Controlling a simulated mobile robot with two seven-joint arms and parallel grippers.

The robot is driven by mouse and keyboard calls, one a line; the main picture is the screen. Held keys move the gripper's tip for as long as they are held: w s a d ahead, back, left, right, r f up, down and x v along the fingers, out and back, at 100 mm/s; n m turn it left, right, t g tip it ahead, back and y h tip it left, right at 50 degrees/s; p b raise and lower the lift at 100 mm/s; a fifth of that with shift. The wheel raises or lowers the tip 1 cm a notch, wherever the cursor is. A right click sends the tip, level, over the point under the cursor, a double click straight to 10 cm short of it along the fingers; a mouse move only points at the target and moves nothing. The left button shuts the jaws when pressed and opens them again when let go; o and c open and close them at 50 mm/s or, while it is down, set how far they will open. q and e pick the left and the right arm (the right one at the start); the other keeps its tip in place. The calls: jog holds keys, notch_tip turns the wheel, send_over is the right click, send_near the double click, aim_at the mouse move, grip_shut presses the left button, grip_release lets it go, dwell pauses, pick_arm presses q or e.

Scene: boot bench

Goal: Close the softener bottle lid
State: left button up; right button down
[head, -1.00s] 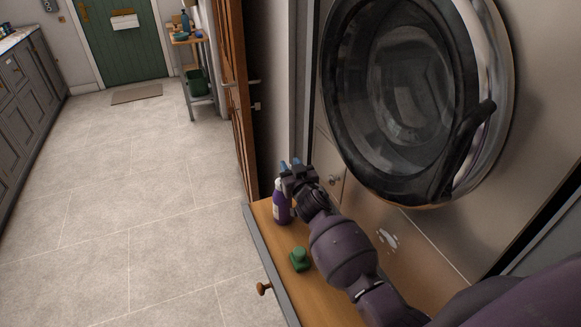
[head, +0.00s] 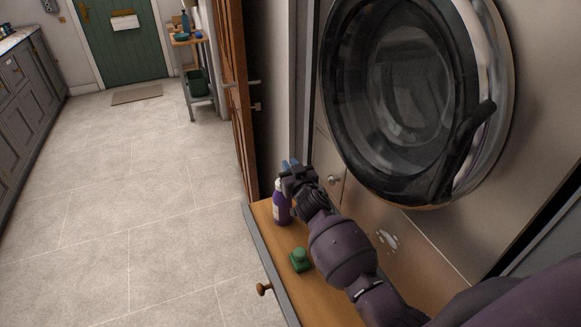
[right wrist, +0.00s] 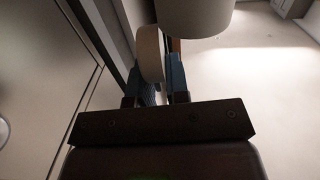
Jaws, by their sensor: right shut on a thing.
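The softener bottle (head: 281,210) stands upright on the wooden bench top, purple with a white upper part. My right gripper (head: 290,165) is at its top, reaching in from the right. In the right wrist view the blue-tipped fingers (right wrist: 158,80) are shut on a pale, rounded, flat piece that looks like the bottle lid (right wrist: 150,50). The lid stands on edge beside a wider white cylinder (right wrist: 193,14), seemingly the bottle's top, so it looks open. In the head view my gripper hides the lid. My left gripper is not in view.
A green object with a round top (head: 300,260) sits on the narrow wooden bench top (head: 318,296), nearer me. A front-loading washer door (head: 395,95) rises behind my arm on the right. Open tiled floor (head: 150,220) lies to the left.

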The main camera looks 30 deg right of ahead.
jog(key=shift+a+n, duration=0.15)
jog(key=shift+n, duration=0.15)
jog(key=shift+w+a+n+b, duration=0.1)
jog(key=shift+a+n+b, duration=0.35)
jog(key=shift+n, duration=0.75)
jog(key=shift+w+a+f+n+b, duration=0.15)
jog(key=shift+a+n, duration=0.15)
jog(key=shift+n, duration=0.35)
jog(key=shift+s+a+n+b, duration=0.1)
jog(key=shift+a+n, duration=0.15)
jog(key=shift+n, duration=0.35)
jog(key=shift+w+a+f+n+b, duration=0.15)
jog(key=shift+a+n, duration=0.15)
jog(key=shift+n, duration=0.35)
jog(key=shift+s+r, duration=0.1)
jog(key=c, duration=1.3)
grip_release()
jog(key=shift+s, duration=0.15)
jog(key=s+a, duration=0.1)
jog(key=s, duration=0.9)
jog(key=shift+s+a, duration=0.15)
jog(key=shift+s, duration=0.1)
